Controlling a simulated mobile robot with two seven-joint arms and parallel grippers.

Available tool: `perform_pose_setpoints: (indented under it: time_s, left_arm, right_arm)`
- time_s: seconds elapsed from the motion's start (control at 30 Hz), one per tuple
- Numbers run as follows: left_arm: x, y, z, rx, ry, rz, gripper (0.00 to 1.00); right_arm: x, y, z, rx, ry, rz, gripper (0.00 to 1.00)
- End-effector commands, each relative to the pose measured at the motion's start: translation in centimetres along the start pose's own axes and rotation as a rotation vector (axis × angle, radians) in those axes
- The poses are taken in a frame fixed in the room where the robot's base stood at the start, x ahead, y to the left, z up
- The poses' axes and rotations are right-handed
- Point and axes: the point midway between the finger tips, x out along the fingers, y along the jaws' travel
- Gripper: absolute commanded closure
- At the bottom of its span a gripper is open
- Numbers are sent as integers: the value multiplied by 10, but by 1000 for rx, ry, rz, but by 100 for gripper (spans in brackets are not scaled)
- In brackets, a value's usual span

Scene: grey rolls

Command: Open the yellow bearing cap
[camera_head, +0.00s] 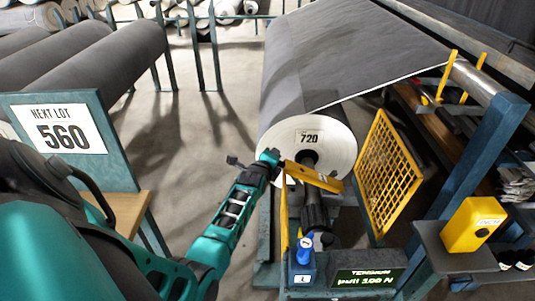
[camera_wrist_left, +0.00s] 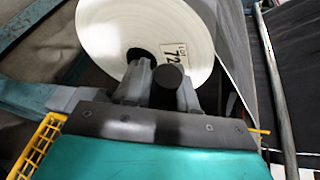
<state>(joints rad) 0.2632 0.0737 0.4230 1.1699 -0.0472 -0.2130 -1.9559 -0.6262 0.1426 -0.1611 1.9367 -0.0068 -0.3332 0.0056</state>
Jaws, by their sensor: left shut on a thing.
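The yellow bearing cap (camera_head: 315,177) is a short bar at the near end of the big grey roll's shaft. It lies slanted across the shaft, in front of the roll's white end face (camera_head: 328,138) with the label 720. My left gripper (camera_head: 272,158) is at the cap's left end and shut on it. In the left wrist view, a dark round piece (camera_wrist_left: 171,83) sits between my left gripper's fingers (camera_wrist_left: 164,92), before the white roll end. The fingers partly hide the shaft end there. My right gripper is not in view.
A yellow mesh guard (camera_head: 389,174) stands right of the roll. A blue knob (camera_head: 305,249) and a tension display (camera_head: 362,279) are below the shaft. A yellow box (camera_head: 472,225) sits at the right. Bare floor (camera_head: 190,150) lies left of the roll.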

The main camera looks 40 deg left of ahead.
Motion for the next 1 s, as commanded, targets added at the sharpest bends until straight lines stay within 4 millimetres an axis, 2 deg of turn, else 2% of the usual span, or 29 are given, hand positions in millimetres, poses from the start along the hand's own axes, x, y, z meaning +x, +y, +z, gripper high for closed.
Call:
perform_pose_setpoints:
  time_s: [0.03, 0.3, 0.97, 1.0]
  left_arm:
    - [-2, -14, 1, 15, -4, 1, 100]
    - [-5, -32, -3, 93, -22, 32, 100]
    - [-5, -38, -5, 130, -30, 46, 100]
    - [-5, -38, -5, 130, -30, 46, 70]
  right_arm:
    - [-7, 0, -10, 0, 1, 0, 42]
    - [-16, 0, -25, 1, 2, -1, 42]
    - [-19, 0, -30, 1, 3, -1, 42]
    - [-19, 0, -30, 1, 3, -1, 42]
